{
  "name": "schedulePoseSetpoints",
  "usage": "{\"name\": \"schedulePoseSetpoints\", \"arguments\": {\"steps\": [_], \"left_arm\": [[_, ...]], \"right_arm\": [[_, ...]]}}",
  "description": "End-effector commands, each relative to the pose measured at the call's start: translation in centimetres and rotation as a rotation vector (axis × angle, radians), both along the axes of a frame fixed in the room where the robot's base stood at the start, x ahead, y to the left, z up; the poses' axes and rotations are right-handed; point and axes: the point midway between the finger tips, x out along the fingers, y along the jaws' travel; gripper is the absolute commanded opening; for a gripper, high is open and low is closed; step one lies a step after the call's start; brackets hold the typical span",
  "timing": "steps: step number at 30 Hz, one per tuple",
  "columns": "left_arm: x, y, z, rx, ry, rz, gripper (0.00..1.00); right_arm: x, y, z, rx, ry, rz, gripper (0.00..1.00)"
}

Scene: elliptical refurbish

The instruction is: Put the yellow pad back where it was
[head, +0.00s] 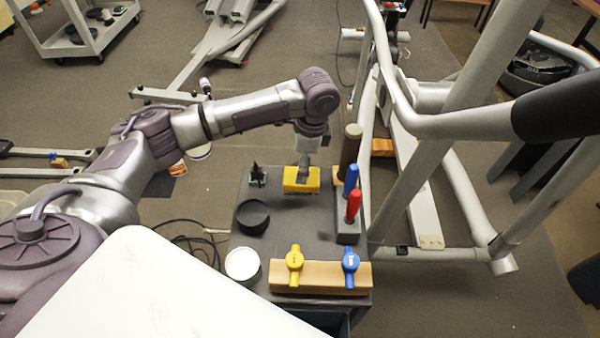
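The yellow pad (296,187) is a small block at the far middle of the dark grey table (300,228). My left gripper (303,176) points down with its fingertips at the top of the pad, touching or very close to it. The fingers are small and seen edge-on, so I cannot tell whether they grip the pad. I also cannot tell whether the pad rests on the table or hangs just above it. My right gripper is not in view.
A black round container (253,216) and a white-topped one (242,264) stand left. Red (353,206) and blue (351,180) handled tools stand upright right of the pad. A wooden block (320,277) with yellow and blue knobs lies in front. A grey machine frame (425,160) stands close right.

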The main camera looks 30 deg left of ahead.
Motion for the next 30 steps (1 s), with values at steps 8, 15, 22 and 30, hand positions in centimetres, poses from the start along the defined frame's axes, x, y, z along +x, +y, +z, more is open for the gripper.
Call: {"name": "schedulePoseSetpoints", "arguments": {"steps": [8,15,22,30], "left_arm": [[0.3,-0.7,5.2,-0.001,-0.003,0.0,0.91],[0.3,-0.9,6.7,0.0,0.001,0.0,0.91],[0.3,-0.9,6.7,0.0,0.001,0.001,0.91],[0.3,-0.9,6.7,0.0,0.001,0.001,0.91]], "right_arm": [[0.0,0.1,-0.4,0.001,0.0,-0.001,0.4],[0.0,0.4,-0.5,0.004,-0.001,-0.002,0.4],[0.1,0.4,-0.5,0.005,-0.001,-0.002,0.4],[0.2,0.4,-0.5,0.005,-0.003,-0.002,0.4]]}}
